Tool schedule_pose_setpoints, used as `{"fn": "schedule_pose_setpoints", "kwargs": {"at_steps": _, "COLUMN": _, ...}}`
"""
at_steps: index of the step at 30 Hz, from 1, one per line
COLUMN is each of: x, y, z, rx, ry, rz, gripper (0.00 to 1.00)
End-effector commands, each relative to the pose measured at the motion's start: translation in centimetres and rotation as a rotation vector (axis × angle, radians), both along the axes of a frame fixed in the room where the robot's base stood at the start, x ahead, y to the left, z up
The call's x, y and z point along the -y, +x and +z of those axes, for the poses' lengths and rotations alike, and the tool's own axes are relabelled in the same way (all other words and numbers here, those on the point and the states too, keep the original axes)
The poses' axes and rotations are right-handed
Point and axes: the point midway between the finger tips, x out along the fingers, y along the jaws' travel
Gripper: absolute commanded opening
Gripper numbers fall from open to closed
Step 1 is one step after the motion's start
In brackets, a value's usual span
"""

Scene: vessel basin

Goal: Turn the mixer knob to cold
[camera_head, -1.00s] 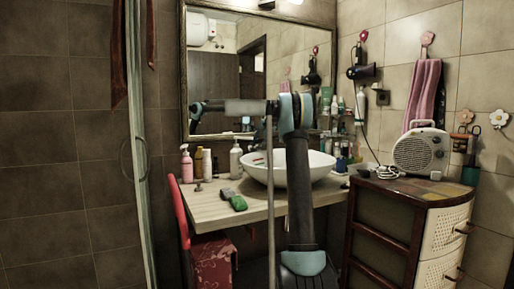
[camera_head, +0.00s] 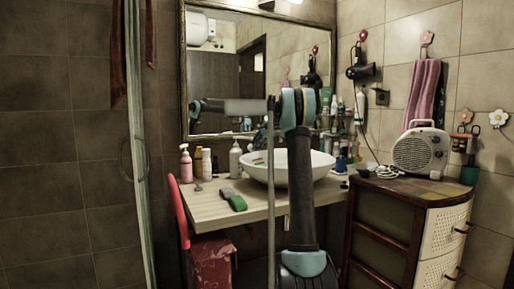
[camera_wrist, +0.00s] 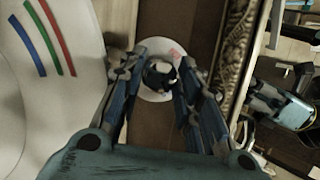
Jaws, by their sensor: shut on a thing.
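In the wrist view, my gripper (camera_wrist: 160,70) has its two fingers on either side of a small dark mixer knob (camera_wrist: 160,77), and it is shut on it. A white disc with a pink mark shows around the knob. The white basin (camera_wrist: 70,120) fills the left, with red, green and blue curved stripes on it. In the head view, the basin (camera_head: 325,166) stands on the counter, partly behind my arm. My gripper and the knob are hidden there. I cannot tell the knob's exact angle.
The wooden counter (camera_head: 210,212) carries bottles (camera_head: 186,165) and a green-ended brush (camera_head: 236,201). The framed mirror (camera_head: 220,60) is behind. To the right, a drawer cabinet (camera_head: 385,225) bears a heater (camera_head: 421,151). The ornate mirror frame (camera_wrist: 236,50) runs close right of my fingers.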

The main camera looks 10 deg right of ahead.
Motion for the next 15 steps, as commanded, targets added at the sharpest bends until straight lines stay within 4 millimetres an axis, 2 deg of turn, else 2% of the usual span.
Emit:
{"fn": "schedule_pose_setpoints", "kwargs": {"at_steps": 9, "x": 0.06, "y": 0.07, "z": 0.05, "rx": 0.001, "ry": 0.001, "rz": -0.002, "gripper": 0.08}}
{"fn": "schedule_pose_setpoints", "kwargs": {"at_steps": 10, "x": 0.06, "y": 0.07, "z": 0.04, "rx": 0.001, "ry": 0.001, "rz": -0.002, "gripper": 0.34}}
{"fn": "schedule_pose_setpoints", "kwargs": {"at_steps": 12, "x": 0.05, "y": 0.07, "z": 0.04, "rx": 0.001, "ry": 0.001, "rz": -0.002, "gripper": 0.49}}
{"fn": "schedule_pose_setpoints", "kwargs": {"at_steps": 15, "x": 0.02, "y": 0.04, "z": 0.03, "rx": 0.001, "ry": 0.0, "rz": -0.002, "gripper": 0.52}}
